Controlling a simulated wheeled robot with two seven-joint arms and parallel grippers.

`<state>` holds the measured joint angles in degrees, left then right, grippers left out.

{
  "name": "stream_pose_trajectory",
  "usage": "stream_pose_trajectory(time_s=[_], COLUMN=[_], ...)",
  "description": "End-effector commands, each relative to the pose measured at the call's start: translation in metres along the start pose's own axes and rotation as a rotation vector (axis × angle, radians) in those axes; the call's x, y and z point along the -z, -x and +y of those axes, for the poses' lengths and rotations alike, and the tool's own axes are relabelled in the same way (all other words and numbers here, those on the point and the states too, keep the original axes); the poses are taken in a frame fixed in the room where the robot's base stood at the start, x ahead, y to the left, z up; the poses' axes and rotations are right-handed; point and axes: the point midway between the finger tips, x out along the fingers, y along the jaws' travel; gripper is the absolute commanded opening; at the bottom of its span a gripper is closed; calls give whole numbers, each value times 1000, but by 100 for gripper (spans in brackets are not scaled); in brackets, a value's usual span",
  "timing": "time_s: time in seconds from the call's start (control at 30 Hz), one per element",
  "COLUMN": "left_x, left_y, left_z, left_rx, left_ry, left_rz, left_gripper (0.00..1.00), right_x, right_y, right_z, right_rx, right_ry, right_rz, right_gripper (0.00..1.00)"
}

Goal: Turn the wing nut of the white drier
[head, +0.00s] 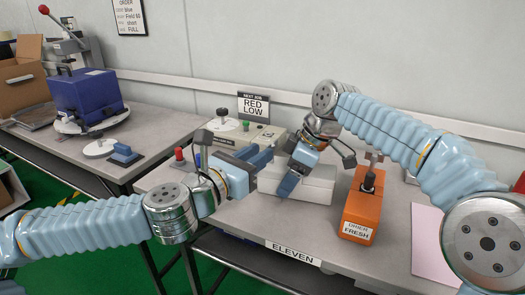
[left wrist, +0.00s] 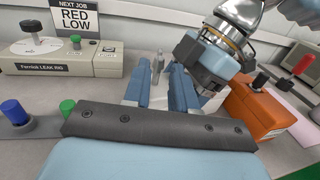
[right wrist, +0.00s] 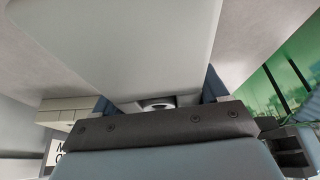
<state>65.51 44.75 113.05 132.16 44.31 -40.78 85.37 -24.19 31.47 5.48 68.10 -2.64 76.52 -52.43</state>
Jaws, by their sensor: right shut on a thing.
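The white drier (head: 312,190) is a pale block on the table in the head view, partly covered by my arms. My right gripper (head: 287,186) comes down on it from above; in the right wrist view the white body (right wrist: 125,50) lies between its fingers, and it is shut on it. A small dark ring (right wrist: 158,103) shows close to that gripper. I cannot clearly make out the wing nut.
A leak rig (left wrist: 60,60) with a sign reading "RED LOW" (head: 254,106) stands behind. Red and green knobbed pieces are at left. A pink sheet (head: 428,240) lies at right.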

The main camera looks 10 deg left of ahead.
Motion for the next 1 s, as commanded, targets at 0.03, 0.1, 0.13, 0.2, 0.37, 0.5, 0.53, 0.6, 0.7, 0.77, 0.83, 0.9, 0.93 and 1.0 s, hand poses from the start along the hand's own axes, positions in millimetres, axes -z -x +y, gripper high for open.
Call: stream_pose_trajectory(time_s=[0.03, 0.1, 0.13, 0.2, 0.37, 0.5, 0.53, 0.6, 0.7, 0.77, 0.83, 0.9, 0.93, 1.0], left_x=[-1, -1, -1, 0, 0, 0, 0, 0, 0, 0, 0, 0, 0, 0], left_y=[-8, -15, -18, -22, -24, -24, -24, -24, -23, -23, -23, -23, -23, -24], left_z=[-1, -1, 0, 0, 0, 0, 0, 0, 0, 0, 0, 0, 0, 0], left_rx=[3, 2, 1, 1, 0, 0, 0, 0, 0, 1, 1, 1, 1, 5], left_ry=[1, 0, 0, -1, -2, -2, -2, -2, -1, -2, -1, -1, -1, -1], left_rz=[-1, -1, -1, 0, -1, -1, -1, -1, -1, -1, -1, 0, 0, 0], left_gripper=[26, 26, 26, 26, 26, 24, 20, 9, 0, 0, 0, 0, 0, 0], right_x=[0, 0, 0, 0, 0, 0, 0, 0, 0, 0, 0, 0, 0, 1], right_y=[0, 0, 0, 0, 0, 0, 0, 0, 0, 0, 0, 0, 0, 0], right_z=[0, 0, 0, 0, 0, 0, 0, 0, 0, 0, 0, 0, 0, 0], right_rx=[-1, -1, -1, -1, -1, -1, -1, -1, -1, 0, 0, 0, 0, 0], right_ry=[0, 0, 0, 0, 0, 0, 0, 0, 0, 0, 1, 1, 1, 1], right_rz=[1, 1, 1, 1, 1, 1, 1, 1, 1, 1, 1, 1, 1, 1], right_gripper=[28, 28, 28, 28, 28, 28, 28, 28, 28, 28, 28, 28, 28, 28])
